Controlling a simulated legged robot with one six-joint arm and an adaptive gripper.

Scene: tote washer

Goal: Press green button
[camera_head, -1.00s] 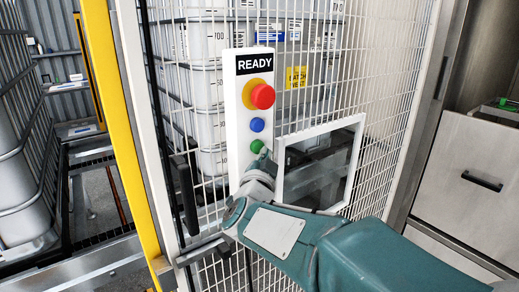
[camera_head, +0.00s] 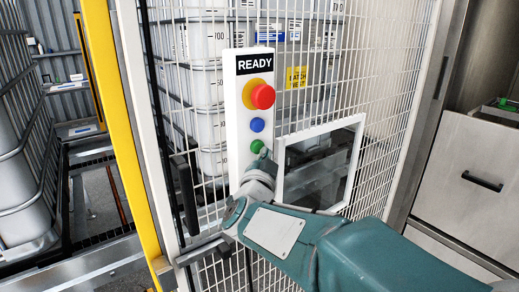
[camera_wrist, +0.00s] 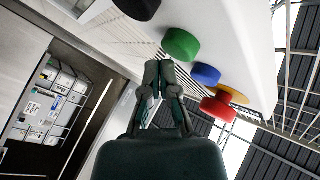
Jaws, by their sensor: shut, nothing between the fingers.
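The green button (camera_head: 257,146) is the lowest coloured button on the white control panel (camera_head: 237,130), below the blue button (camera_head: 256,125) and the red mushroom button (camera_head: 262,96) on its yellow base. My gripper (camera_head: 264,154) is at the green button's lower right in the head view, and my wrist hides the panel's lower end. In the wrist view my shut, empty gripper (camera_wrist: 159,68) points toward the green button (camera_wrist: 180,44), its tips just below and left of it. A narrow gap seems to show there; contact cannot be told.
The panel reads READY and is mounted on a white mesh fence (camera_head: 385,110). A framed window (camera_head: 322,165) is right of the panel, close to my wrist. A black handle (camera_head: 184,195) and a yellow post (camera_head: 117,130) are to the left. Stacked grey totes (camera_head: 205,45) stand behind the mesh.

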